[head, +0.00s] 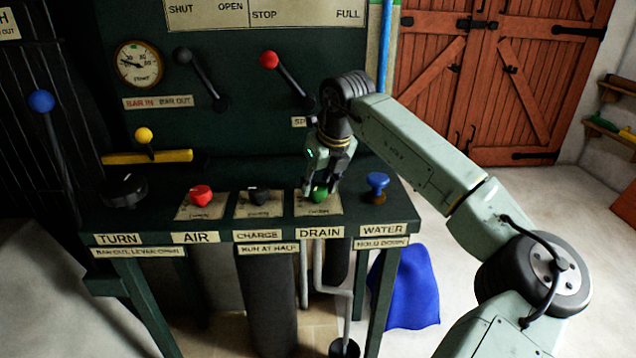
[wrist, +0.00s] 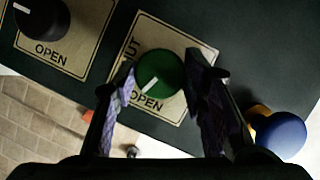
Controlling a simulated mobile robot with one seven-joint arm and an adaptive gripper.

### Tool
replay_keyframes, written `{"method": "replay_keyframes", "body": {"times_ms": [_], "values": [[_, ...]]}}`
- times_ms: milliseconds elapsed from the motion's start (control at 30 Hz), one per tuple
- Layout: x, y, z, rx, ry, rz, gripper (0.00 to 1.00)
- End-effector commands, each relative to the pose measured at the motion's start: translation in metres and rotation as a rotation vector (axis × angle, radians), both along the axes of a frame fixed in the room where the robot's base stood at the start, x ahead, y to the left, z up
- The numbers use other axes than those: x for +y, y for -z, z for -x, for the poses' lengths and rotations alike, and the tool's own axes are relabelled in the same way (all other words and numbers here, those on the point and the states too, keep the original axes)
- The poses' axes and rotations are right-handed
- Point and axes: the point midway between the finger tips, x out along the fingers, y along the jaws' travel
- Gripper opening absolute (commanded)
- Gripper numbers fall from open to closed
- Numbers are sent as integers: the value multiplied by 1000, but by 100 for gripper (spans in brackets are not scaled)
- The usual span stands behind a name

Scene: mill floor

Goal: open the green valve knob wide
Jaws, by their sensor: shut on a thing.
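The green valve knob (head: 319,195) sits on a cream plate on the bench top, above the DRAIN label (head: 320,233). In the wrist view the green knob (wrist: 160,73) has a white pointer line aimed down and left, toward the word OPEN (wrist: 147,103) on its plate. My gripper (head: 328,178) points down over the knob, with one finger on each side. In the wrist view my gripper (wrist: 160,82) is shut on the knob. The fingers hide part of the knob's sides in the head view.
A black knob (head: 259,195) and a red knob (head: 201,195) stand to the left, a blue knob (head: 377,182) close on the right. A red-balled lever (head: 269,60) rises on the panel behind. A blue cloth (head: 412,288) lies beyond the bench's right leg.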

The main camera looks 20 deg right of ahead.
Motion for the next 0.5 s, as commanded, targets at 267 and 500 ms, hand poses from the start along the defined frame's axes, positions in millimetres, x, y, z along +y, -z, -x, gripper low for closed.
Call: {"method": "replay_keyframes", "body": {"times_ms": [267,500], "values": [[-1,-2,-1,-2,-199,0,11],[-1,-1,-1,-1,-302,1,11]]}}
